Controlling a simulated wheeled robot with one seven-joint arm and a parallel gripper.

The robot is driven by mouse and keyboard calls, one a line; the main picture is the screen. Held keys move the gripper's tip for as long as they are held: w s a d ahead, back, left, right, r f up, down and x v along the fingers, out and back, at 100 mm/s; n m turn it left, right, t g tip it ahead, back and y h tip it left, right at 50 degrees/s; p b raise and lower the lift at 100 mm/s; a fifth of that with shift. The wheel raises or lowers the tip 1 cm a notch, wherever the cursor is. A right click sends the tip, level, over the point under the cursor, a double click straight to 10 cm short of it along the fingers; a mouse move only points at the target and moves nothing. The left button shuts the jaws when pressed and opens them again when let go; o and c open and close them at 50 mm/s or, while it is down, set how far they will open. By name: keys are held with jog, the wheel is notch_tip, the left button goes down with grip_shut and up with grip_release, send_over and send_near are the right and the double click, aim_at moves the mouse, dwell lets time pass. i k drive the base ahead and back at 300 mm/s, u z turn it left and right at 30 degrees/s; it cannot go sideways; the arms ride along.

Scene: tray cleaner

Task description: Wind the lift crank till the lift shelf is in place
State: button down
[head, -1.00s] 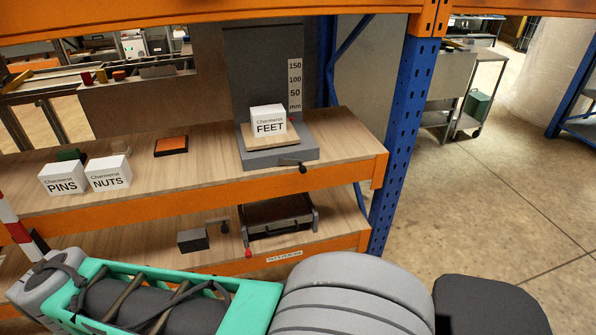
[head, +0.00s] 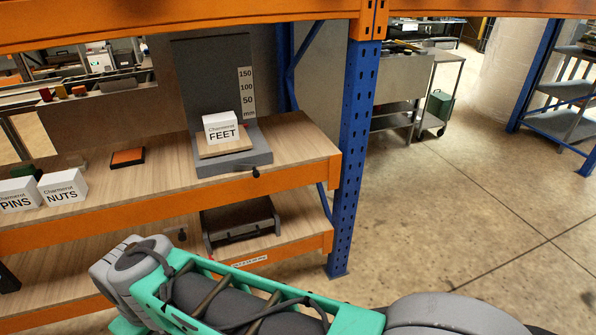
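The lift stands on the upper wooden shelf board, with a grey base (head: 240,166) and a tall dark back plate (head: 211,85). Its thin wooden lift shelf (head: 228,147) sits low, close above the base and below the 50 mark of the white scale (head: 247,92). A white box marked FEET (head: 221,131) rests upright on the lift shelf. The lift crank shows as a small black knob (head: 255,173) at the base's front right; its arm is hard to make out. My gripper is not in view. My arm crosses the bottom, apart from the crank in the picture.
White boxes marked PINS (head: 17,195) and NUTS (head: 62,187) stand at the left, with an orange-topped block (head: 128,157) behind. A dark tray-like case (head: 241,222) lies on the lower board. A blue post (head: 355,150) rises right of the lift. Floor to the right is open.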

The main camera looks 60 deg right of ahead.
aim_at(236, 166)
jog(key=z, duration=0.95)
jog(key=i, duration=1)
jog(key=u, duration=1.15)
